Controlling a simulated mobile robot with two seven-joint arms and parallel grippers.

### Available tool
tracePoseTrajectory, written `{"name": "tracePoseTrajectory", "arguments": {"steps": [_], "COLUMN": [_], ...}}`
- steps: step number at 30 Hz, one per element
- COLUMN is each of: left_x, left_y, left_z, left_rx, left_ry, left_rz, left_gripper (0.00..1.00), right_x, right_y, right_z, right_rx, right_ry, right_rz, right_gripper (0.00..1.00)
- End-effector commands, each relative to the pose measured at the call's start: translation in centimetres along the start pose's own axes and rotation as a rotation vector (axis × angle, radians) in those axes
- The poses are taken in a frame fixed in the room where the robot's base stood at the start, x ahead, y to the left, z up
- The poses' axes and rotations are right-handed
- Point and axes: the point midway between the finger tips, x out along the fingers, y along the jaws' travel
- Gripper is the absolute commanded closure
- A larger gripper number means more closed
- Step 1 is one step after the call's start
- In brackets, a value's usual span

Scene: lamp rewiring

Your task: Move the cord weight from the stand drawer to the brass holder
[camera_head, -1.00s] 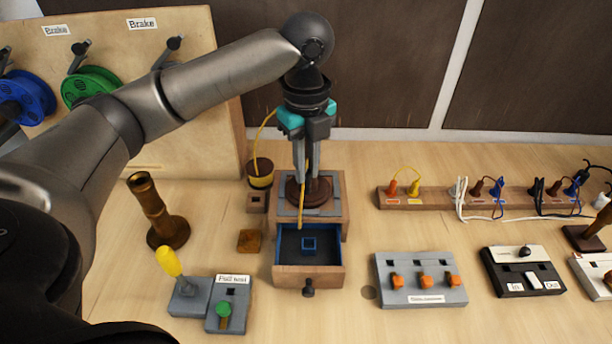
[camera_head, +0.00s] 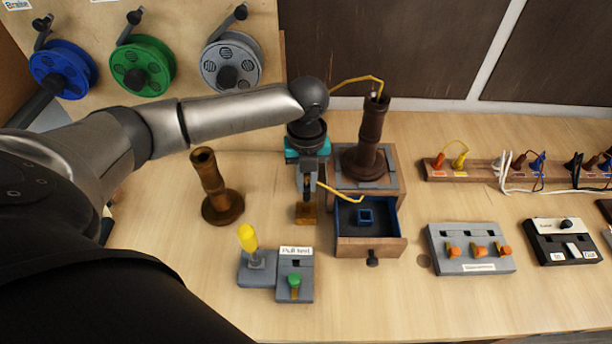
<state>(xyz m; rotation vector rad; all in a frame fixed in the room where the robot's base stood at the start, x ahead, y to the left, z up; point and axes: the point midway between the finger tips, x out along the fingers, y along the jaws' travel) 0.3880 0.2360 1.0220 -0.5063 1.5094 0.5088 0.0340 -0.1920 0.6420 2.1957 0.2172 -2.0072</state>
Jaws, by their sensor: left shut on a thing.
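My left gripper (camera_head: 307,193) points down, shut, left of the stand, just over the brass holder (camera_head: 306,214), a small square block on the table. Whether the fingers or their load touch it I cannot tell. A yellow cord (camera_head: 341,193) runs from the stand's front to the fingers. The fingers hide nearly all of the cord weight they hold at its end. The stand drawer (camera_head: 385,246) is open and holds a small blue square frame (camera_head: 366,216); I see no weight in it. A dark lamp column (camera_head: 371,135) stands on the stand. My right gripper is out of view.
A bronze tube on a round foot (camera_head: 222,206) stands left of the gripper. The pull-test box (camera_head: 295,280) and a yellow-knobbed lever (camera_head: 248,240) lie in front. A switch box (camera_head: 471,250) lies right of the drawer. Bare table lies between.

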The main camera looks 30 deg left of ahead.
Motion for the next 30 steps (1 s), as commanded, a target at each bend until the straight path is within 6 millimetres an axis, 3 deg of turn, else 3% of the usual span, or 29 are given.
{"name": "tracePoseTrajectory", "arguments": {"steps": [18,30], "left_x": [4.0,5.6], "left_y": [0.1,0.0], "left_z": [0.1,0.0], "left_rx": [-0.002,-0.003], "left_ry": [-0.002,0.000], "left_rz": [0.001,0.000], "left_gripper": [1.00,1.00], "right_x": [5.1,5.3], "right_y": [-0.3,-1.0], "right_z": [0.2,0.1], "right_rx": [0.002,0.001], "right_ry": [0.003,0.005], "right_rz": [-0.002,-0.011], "right_gripper": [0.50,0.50]}}
